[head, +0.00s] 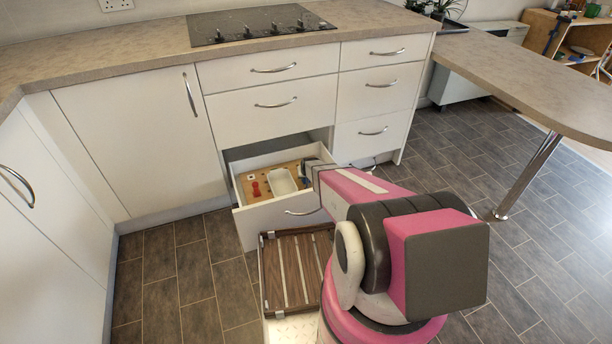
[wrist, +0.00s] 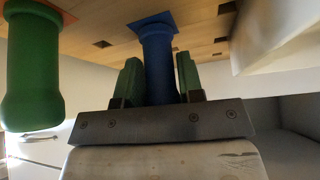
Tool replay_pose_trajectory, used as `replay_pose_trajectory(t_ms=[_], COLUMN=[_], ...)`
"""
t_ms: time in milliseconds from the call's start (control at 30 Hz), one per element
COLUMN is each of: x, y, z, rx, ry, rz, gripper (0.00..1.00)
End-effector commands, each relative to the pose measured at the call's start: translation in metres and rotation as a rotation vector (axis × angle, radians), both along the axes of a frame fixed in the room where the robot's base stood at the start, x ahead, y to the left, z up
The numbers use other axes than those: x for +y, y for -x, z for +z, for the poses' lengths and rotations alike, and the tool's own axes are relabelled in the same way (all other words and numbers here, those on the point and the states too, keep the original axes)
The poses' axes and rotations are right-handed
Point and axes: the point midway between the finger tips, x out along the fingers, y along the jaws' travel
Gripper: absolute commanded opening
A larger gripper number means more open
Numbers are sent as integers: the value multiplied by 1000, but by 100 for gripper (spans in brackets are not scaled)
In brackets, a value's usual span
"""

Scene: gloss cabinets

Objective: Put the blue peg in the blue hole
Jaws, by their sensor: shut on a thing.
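In the wrist view the blue peg (wrist: 158,62) is between the two green finger pads of my gripper (wrist: 160,80), which is shut on it. The peg's far end meets a coloured patch on the wooden board (wrist: 195,25). I cannot tell whether it is in a hole or only against the surface. In the head view the board (head: 244,181) lies inside the open drawer (head: 262,218). My gripper is over the right part of the drawer, mostly hidden by my arm. I cannot make out the blue peg there.
A green peg (wrist: 32,70) stands on the board to the left in the wrist view. A red peg (head: 256,188) and a white container (head: 282,182) are in the drawer. The drawer walls are close around my gripper. A slatted wooden tray (head: 290,270) lies in front of the drawer.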

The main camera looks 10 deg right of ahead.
Motion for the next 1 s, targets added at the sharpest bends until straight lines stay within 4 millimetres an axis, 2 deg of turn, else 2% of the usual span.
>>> replay_pose_trajectory(t_ms=[433, 467, 533, 567, 867, 1000], x=[0, 0, 0, 0, 0, 0], y=[0, 0, 0, 0, 1, 5], z=[-5, -5, -5, -5, -4, 2], rx=[0, 0, 0, 0, 0, -1], ry=[0, 0, 0, 0, 0, 0], rz=[0, 0, 0, 0, 0, 0], gripper=[12, 38, 61, 64, 64, 64])
